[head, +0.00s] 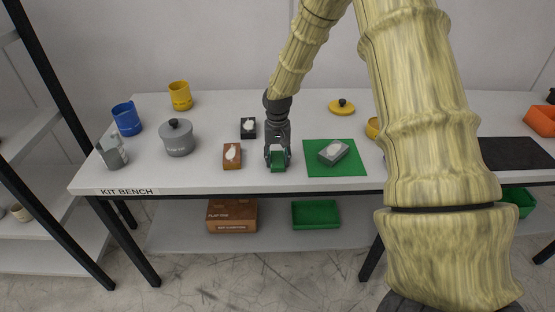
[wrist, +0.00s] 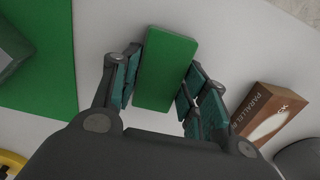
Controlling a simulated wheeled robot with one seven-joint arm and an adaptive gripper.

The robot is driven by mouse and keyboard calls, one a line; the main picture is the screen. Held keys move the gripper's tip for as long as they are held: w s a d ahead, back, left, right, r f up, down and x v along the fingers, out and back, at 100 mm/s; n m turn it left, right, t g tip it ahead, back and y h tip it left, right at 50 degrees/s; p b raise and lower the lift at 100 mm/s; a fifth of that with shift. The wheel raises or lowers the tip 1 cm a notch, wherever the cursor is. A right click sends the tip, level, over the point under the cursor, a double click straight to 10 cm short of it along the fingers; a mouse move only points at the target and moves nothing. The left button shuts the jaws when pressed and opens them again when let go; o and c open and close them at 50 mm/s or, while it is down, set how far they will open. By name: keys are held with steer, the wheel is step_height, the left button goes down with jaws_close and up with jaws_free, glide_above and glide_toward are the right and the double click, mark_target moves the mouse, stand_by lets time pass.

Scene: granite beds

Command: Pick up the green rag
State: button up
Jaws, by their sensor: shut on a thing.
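The green rag (head: 279,167) shows as a small, flat-faced green rectangle at the bench's front middle. My gripper (head: 278,158) is shut on it from above, with the fingers on its two long sides. In the wrist view the green rag (wrist: 166,68) lies between the two fingers of my gripper (wrist: 160,85), its near end close to the palm. I cannot tell whether it touches the bench top or is just clear of it.
A brown box (head: 232,156) and a black box (head: 248,128) stand to the left. A green mat (head: 316,171) bearing a grey box (head: 333,151) lies to the right. A grey pot (head: 179,140) is farther left. The white bench (head: 200,182) is bare along its front edge.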

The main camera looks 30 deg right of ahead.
steer(key=shift+r, duration=0.15)
step_height(320, 180, up, 2)
steer(key=shift+b, duration=0.45)
steer(key=s+a+r+b, duration=0.2)
steer(key=s+a, duration=0.6)
steer(key=s, duration=0.5)
steer(key=shift+s+a+r+b, duration=0.25)
steer(key=shift+a+r+b, duration=0.15)
steer(key=shift+b, duration=0.5)
steer(key=shift+f, duration=0.15)
steer(key=shift+c, duration=0.3)
